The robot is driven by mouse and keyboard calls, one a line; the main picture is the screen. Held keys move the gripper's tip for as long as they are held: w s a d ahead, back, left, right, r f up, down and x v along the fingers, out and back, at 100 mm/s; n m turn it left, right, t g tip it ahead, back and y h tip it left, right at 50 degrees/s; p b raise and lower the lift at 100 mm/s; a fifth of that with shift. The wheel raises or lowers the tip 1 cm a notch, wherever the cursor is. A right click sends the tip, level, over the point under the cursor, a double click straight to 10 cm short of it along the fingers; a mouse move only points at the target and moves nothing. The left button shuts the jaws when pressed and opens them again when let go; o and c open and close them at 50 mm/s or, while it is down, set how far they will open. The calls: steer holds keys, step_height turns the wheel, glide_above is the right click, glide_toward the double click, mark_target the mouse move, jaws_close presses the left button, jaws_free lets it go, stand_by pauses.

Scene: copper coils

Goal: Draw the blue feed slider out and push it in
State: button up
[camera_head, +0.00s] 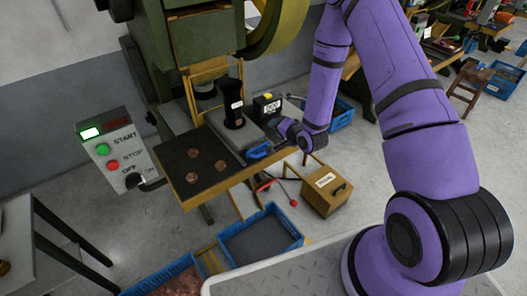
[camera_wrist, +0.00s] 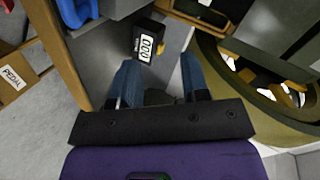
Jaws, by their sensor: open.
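The blue feed slider handle (camera_head: 258,151) sits at the front edge of the press table, at the end of a grey metal slide (camera_head: 228,135). In the wrist view the blue handle (camera_wrist: 76,10) is at the top left, cut by the frame edge. My gripper (camera_wrist: 159,62) is open, with its two blue fingers apart and nothing seen between them. It is to the right of the handle and apart from it. In the head view my wrist is at the right end of the press table, and the fingers are hard to make out.
A black counter box (camera_head: 267,106) stands on the table close to my gripper; in the wrist view its display (camera_wrist: 147,47) is just beyond the fingers. A black cylinder (camera_head: 233,108) stands behind the slider. Copper discs (camera_head: 193,153) lie at left. A pedal box (camera_head: 326,190) is on the floor.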

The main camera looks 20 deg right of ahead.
steer(key=s+a+f+m+t, duration=0.1)
steer(key=s+f+m+t, duration=0.1)
steer(key=s+f+m, duration=0.65)
steer(key=n, duration=0.4)
glide_toward(254, 144)
steer(key=w, duration=0.2)
steer(key=w+f, duration=0.1)
steer(key=shift+w+a+y, duration=0.3)
steer(key=shift+w+a, duration=0.05)
